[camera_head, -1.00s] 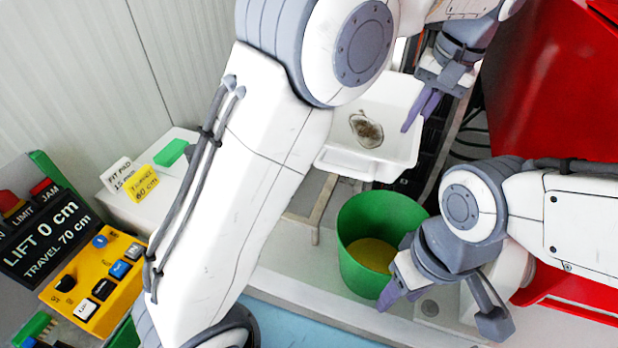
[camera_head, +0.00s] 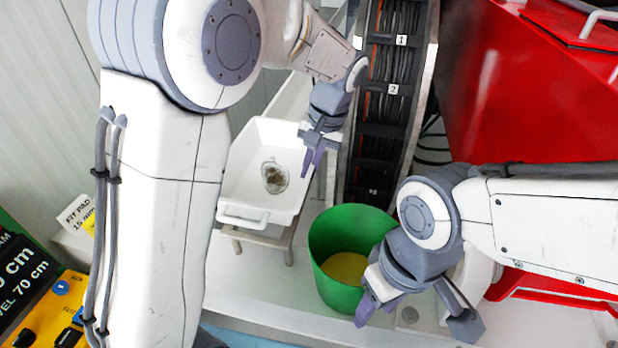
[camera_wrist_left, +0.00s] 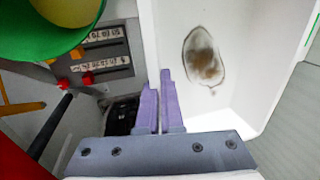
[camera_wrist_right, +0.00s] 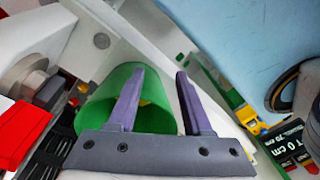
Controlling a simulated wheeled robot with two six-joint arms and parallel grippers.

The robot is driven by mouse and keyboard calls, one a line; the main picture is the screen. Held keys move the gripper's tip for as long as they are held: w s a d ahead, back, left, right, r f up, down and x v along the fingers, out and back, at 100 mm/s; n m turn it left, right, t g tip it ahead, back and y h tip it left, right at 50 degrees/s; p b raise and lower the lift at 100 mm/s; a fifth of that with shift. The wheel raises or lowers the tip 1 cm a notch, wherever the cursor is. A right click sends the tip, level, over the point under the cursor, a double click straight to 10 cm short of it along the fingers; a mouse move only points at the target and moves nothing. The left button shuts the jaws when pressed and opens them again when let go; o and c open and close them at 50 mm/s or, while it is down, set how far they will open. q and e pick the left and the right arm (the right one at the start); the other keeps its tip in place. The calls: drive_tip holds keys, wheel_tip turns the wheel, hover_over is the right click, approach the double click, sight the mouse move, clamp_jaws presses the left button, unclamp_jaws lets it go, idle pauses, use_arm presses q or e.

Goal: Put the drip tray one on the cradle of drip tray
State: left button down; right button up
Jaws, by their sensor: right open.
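Drip tray one (camera_head: 240,180) is a white, open tray with a brown stain and a front handle; the left wrist view shows its inside (camera_wrist_left: 225,25). A pale metal frame, apparently the cradle (camera_head: 264,241), shows below its front end. Whether the tray rests fully on it is hidden. My left gripper (camera_head: 313,164) is at the tray's right wall, its fingers (camera_wrist_left: 159,95) close together with the wall's thin edge between them. My right gripper (camera_head: 368,308) is open and empty beside the green bucket; its fingers (camera_wrist_right: 160,75) are apart.
The green bucket (camera_head: 322,228) with yellow contents stands right of the tray's front. A black cable rack (camera_head: 385,110) rises behind it. A red housing (camera_head: 510,110) is at the right. A yellow control panel (camera_head: 40,315) is at lower left.

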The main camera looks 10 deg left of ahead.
use_arm(q)
drive_tip(key=x, duration=0.1)
drive_tip(key=p+x, duration=0.1)
drive_tip(key=x, duration=0.1)
drive_tip(key=shift+d+f, duration=0.25)
drive_tip(key=shift+d, duration=0.1)
drive_tip(key=shift+f, duration=0.15)
drive_tip(key=c, duration=1.1)
unclamp_jaws()
drive_tip(key=shift+f, duration=0.1)
